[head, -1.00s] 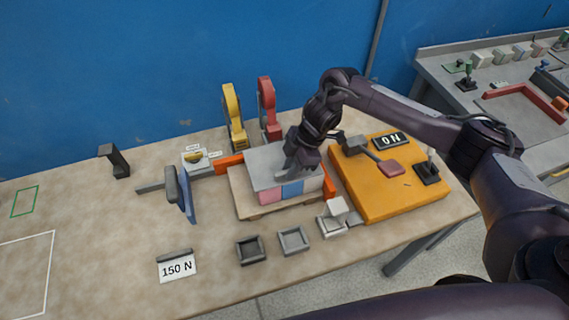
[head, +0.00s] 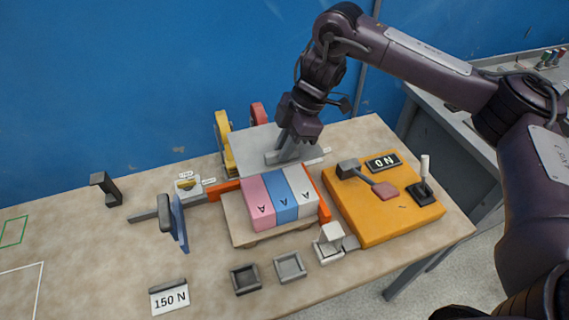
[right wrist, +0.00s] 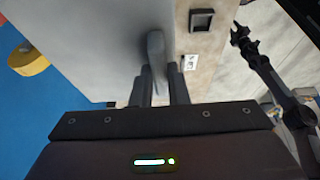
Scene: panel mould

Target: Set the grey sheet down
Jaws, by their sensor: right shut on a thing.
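The grey sheet (head: 250,142) is a flat plate with an upright grip on top. My right gripper (head: 284,152) is shut on that grip and holds the sheet roughly level behind the blocks, in front of the yellow and red clamps. Whether its underside touches anything is hidden. In the right wrist view the sheet (right wrist: 100,40) fills the left half, the grip between the fingers (right wrist: 162,85). Pink (head: 257,203), blue (head: 281,194) and white (head: 302,188) blocks, each marked A, stand uncovered on a wooden board (head: 236,222). A dark arm in the right wrist view seems my left; its gripper (right wrist: 240,34) is unclear.
Orange stops (head: 324,202) flank the blocks. The yellow clamp (head: 222,132) and red clamp (head: 258,114) stand close behind the sheet. An orange control box (head: 385,218) marked ON is at right. Small trays (head: 290,267) and a 150 N card (head: 169,299) lie in front. The left table is mostly clear.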

